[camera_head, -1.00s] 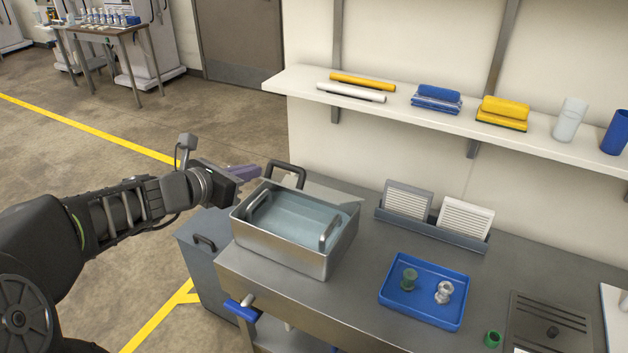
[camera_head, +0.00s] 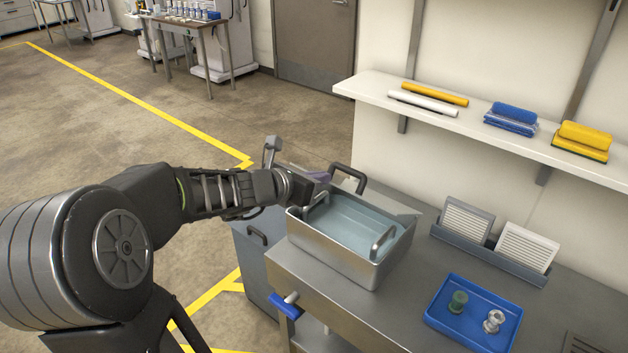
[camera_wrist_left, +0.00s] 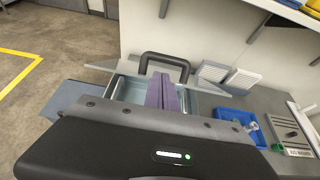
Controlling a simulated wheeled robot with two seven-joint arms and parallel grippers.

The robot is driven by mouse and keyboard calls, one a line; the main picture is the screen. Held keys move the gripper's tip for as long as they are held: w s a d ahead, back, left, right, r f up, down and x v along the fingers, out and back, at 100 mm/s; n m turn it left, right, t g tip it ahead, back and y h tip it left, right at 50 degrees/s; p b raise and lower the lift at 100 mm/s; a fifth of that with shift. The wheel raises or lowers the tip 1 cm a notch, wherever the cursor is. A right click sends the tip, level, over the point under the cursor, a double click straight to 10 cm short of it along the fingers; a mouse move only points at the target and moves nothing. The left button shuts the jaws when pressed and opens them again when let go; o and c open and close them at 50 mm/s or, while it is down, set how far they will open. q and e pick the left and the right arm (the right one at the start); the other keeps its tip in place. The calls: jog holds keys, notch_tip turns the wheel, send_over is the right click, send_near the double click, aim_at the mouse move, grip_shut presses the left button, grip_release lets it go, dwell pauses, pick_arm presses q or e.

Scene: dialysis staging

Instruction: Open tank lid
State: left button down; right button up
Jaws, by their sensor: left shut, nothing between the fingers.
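The lid's dark handle (camera_head: 348,174) stands up at the back left. My left gripper (camera_head: 318,176) has purple fingers, shut and empty, over the tank's back left corner beside the lid handle. In the left wrist view the fingers (camera_wrist_left: 163,92) point toward that handle (camera_wrist_left: 165,60). My right gripper is not in view.
A blue tray (camera_head: 470,318) with a green and a clear fitting sits right of the tank. A rack (camera_head: 487,255) holds two white filter panels behind it. A wall shelf (camera_head: 470,122) runs above the bench. A grey cabinet (camera_head: 262,270) stands left of the bench. Floor on the left is open.

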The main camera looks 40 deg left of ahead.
aim_at(334, 184)
pick_arm(q)
jog(key=x, duration=0.6)
jog(key=shift+f, duration=0.1)
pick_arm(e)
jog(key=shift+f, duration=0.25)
pick_arm(q)
jog(key=shift+w, duration=0.1)
